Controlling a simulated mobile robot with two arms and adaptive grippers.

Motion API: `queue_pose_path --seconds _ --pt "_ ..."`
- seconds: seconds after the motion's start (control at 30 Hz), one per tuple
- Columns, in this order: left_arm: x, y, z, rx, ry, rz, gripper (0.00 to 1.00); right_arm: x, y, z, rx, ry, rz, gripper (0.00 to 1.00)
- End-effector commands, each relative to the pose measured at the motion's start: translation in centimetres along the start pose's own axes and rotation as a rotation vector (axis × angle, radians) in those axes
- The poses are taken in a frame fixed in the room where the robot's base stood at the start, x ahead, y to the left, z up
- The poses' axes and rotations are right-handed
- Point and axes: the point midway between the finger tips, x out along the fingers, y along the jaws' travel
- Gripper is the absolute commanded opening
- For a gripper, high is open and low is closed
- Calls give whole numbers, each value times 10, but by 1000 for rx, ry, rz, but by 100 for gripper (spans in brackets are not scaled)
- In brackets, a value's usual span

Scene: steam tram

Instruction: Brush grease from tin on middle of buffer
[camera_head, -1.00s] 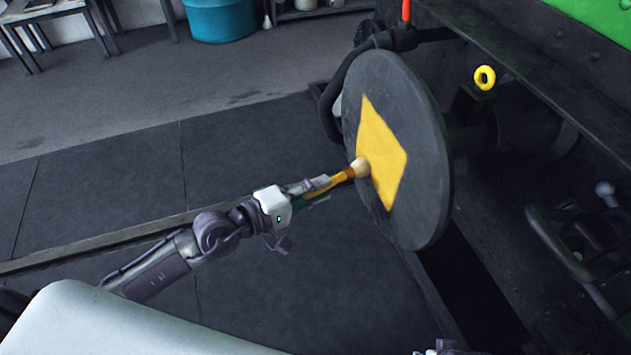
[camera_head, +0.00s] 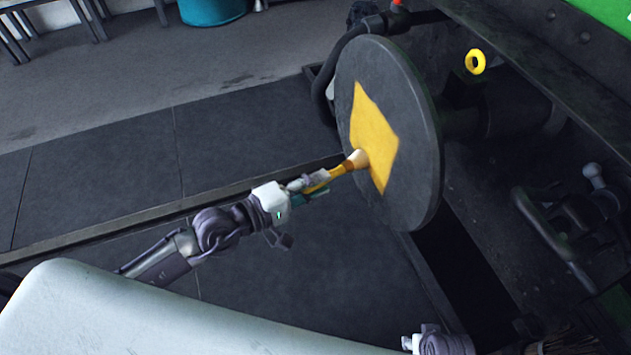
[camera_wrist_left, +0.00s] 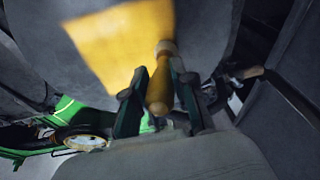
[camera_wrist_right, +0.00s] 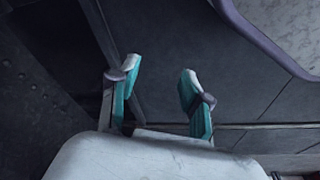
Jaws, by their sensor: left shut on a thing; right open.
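The buffer (camera_head: 412,125) is a round dark grey disc on the side of the tram, with a yellow grease patch (camera_head: 372,135) over its middle. My left gripper (camera_head: 312,186) is shut on the brush (camera_head: 341,170), which has a wooden handle and a pale head. The brush head is at the lower left part of the patch and seems to touch it. The left wrist view shows the brush handle (camera_wrist_left: 160,92) between the fingers, with the patch (camera_wrist_left: 120,42) behind it. My right gripper (camera_wrist_right: 157,88) is open and empty in the right wrist view. I see no tin.
The tram's dark frame with pipes and a yellow ring (camera_head: 475,62) lies right of the buffer. A dark gap runs below it. A teal tub (camera_head: 212,10) stands far back on the floor.

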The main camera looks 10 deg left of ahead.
Motion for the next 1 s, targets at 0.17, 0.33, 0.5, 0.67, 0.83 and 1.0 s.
queue_pose_path --seconds 0.17,0.33,0.5,0.67,0.83,1.0 --pt "2 0 -8 3 0 0 0 -12 1 -7 2 11 2 48" --pt "4 0 -15 2 1 0 0 -27 2 -14 3 20 3 48" --pt "6 1 -22 1 1 1 0 -41 3 -19 5 28 5 48" --pt "7 2 -27 3 1 1 0 -55 4 -23 6 34 6 48" --pt "8 3 -33 2 1 0 0 -70 4 -26 7 43 8 48" --pt "9 4 -36 0 1 0 0 -79 4 -28 8 47 8 48"
